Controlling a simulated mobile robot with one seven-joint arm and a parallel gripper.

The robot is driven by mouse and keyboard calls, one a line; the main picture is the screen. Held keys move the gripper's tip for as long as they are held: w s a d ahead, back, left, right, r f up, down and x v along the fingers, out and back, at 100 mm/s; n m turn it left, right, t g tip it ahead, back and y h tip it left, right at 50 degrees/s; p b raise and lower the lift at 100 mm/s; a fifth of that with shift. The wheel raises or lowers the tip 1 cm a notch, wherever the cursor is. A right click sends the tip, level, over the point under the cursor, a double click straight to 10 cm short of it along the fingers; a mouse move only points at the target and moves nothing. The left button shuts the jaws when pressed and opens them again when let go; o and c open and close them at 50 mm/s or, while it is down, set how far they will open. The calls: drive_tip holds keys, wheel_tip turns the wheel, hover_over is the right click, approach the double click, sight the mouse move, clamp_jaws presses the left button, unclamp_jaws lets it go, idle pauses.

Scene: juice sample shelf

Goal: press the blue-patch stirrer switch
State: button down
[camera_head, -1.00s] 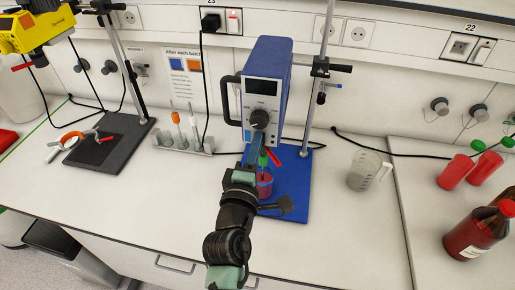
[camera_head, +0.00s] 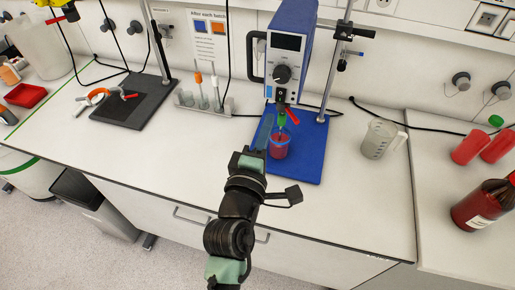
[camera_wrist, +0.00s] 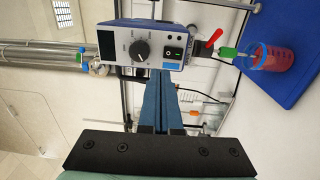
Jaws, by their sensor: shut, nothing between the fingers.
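The blue stirrer (camera_head: 290,48) stands over a blue base plate (camera_head: 308,165), with a knob and dark display on its white front. Its small rocker switch (camera_wrist: 173,53), black with a green part, shows beside the knob (camera_wrist: 140,50) in the wrist view. My gripper (camera_head: 267,120) is shut and empty, just left of the beaker with red liquid (camera_head: 279,148) in the head view. In the wrist view my gripper's blue fingertips (camera_wrist: 161,73) point toward the stirrer front, just below the switch in the picture. I cannot tell the remaining gap. In the head view the switch is too small to read.
A beaker of red liquid (camera_wrist: 273,58) and a red lever (camera_wrist: 214,38) sit close to the fingers. A measuring jug (camera_head: 379,140) stands to the right and a tube rack (camera_head: 203,105) to the left. The front of the bench is clear.

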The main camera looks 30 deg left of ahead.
drive_tip(key=b+v, duration=0.1)
drive_tip(key=v, duration=0.3)
drive_tip(key=shift+s+f, duration=0.2)
drive_tip(key=shift+s, duration=0.15)
drive_tip(key=w+d+r+m+t+h, duration=0.15)
drive_tip(key=d+r+m, duration=0.25)
drive_tip(key=r, duration=0.4)
drive_tip(key=w+d+r+m+t+h+b, duration=0.15)
drive_tip(key=d+r+m, duration=0.3)
drive_tip(key=r, duration=0.45)
drive_tip(key=w+d+r+m+t+p, duration=0.1)
drive_tip(key=w+d+r+m+t, duration=0.2)
drive_tip(key=r, duration=0.5)
drive_tip(key=s+d+r+m+t, duration=0.1)
drive_tip(key=s+d+r+m, duration=0.1)
drive_tip(key=r, duration=0.3)
drive_tip(key=s+d+r+m+t+h, duration=0.1)
drive_tip(key=s+d+r+m, duration=0.2)
drive_tip(key=r, duration=0.3)
drive_tip(key=s+d+r+m+t+h+b, duration=0.1)
drive_tip(key=s+d+r+m, duration=0.1)
drive_tip(key=s+r+m, duration=0.2)
drive_tip(key=shift+s+d+r+m+t, duration=0.25)
drive_tip(key=shift+s+r+m+t, duration=0.15)
drive_tip(key=shift+r, duration=0.55)
